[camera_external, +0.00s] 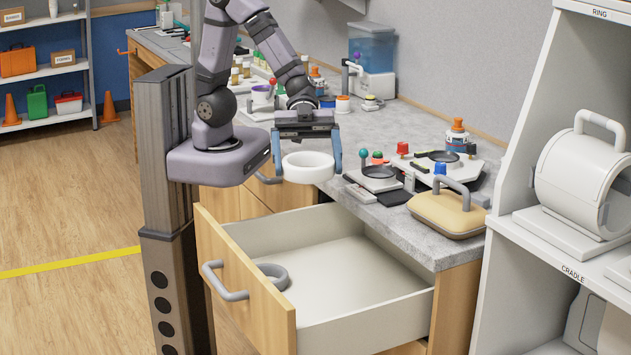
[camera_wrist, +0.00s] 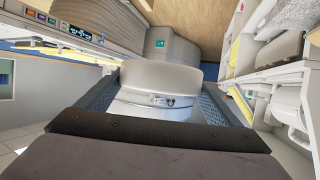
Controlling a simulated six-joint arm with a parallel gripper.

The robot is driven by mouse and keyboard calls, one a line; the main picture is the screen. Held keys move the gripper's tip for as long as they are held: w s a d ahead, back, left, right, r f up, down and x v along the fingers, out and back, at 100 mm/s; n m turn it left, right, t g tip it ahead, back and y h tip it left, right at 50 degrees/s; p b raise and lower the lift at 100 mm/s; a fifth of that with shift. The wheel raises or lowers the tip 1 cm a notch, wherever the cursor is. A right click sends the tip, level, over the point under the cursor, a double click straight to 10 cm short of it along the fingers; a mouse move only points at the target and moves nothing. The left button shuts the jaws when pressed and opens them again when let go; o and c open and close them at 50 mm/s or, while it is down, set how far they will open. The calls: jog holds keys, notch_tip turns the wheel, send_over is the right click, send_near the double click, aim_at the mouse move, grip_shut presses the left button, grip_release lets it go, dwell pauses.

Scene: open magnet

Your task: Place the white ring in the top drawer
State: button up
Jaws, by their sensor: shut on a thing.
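The white ring (camera_external: 308,175) is held level between the two blue fingers of my gripper (camera_external: 307,166) in the external view. My gripper is shut on it, with a finger on each side. The drawer is pulled out and has a wooden front with a grey handle. A grey ring-shaped thing (camera_external: 273,276) lies in it by the front. In the wrist view a pale rounded thing (camera_wrist: 160,75) shows between the fingers, apparently the ring.
The grey counter (camera_external: 415,240) behind the drawer holds a tan case (camera_external: 447,213), small devices with coloured knobs, and bottles. A white shelf unit (camera_external: 510,140) with a large white cylinder (camera_external: 570,175) stands at right. Most of the drawer floor is clear.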

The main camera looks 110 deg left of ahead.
jog(key=shift+f+p, duration=0.3)
jog(key=shift+f, duration=16.2)
jog(key=shift+f, duration=0.1)
jog(key=shift+f, duration=2)
jog(key=shift+f, duration=0.25)
jog(key=o, duration=1.1)
jog(key=shift+r, duration=0.1)
